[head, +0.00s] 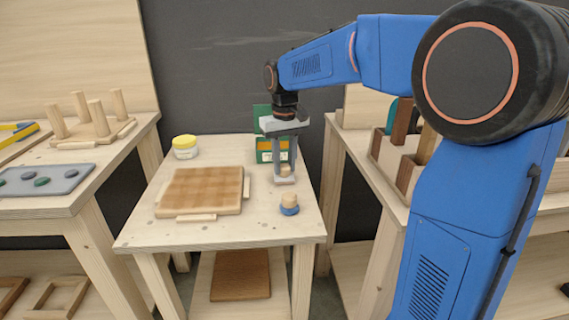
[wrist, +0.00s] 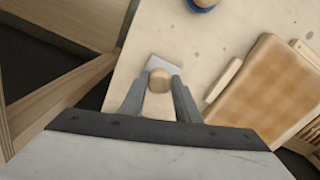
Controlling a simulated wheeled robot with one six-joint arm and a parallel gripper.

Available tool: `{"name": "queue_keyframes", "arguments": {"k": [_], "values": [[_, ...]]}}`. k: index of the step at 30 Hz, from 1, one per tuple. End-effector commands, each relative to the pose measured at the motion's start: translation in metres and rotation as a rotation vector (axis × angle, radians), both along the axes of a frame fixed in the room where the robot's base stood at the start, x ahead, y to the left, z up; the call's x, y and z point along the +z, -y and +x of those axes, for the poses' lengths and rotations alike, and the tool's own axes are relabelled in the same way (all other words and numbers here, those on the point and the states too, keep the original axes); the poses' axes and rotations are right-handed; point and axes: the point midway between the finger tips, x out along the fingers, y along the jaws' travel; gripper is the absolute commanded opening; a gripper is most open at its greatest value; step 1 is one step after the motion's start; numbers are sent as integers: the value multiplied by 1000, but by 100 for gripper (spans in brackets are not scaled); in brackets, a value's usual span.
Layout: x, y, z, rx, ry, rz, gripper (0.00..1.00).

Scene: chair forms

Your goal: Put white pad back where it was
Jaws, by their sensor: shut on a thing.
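The white pad (head: 285,181) is a small pale block with a round wooden knob. My gripper (head: 285,165) points down at the right side of the middle table and is shut on the knob. In the wrist view, the pad (wrist: 164,64) shows beyond the fingertips (wrist: 159,83), with the knob between them. The pad is at or close to the table top; I cannot tell if it touches. A blue pad (head: 290,211) with a similar wooden knob stands nearer the front, and its blue edge shows in the wrist view (wrist: 203,4).
A browned wooden board (head: 200,190) with light strips beside it lies left on the table (head: 255,225). A yellow-lidded jar (head: 185,148) and a green box (head: 264,148) stand at the back. Side benches hold a peg stand (head: 92,130), a grey tray (head: 45,179) and a wooden rack (head: 392,155).

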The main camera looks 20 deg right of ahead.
Motion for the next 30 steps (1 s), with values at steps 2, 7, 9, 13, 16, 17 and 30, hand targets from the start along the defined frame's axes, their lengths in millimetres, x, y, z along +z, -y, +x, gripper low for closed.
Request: {"name": "queue_keyframes", "arguments": {"k": [2,7,9,13,16,17,30], "values": [[-1,0,0,0,0,0,0],[-2,0,0,0,-1,0,48],[-2,0,0,0,-1,0,48],[-2,0,0,0,0,0,48],[-1,0,0,0,0,0,48],[0,0,0,0,0,0,48],[67,0,0,0,3,0,48]]}}
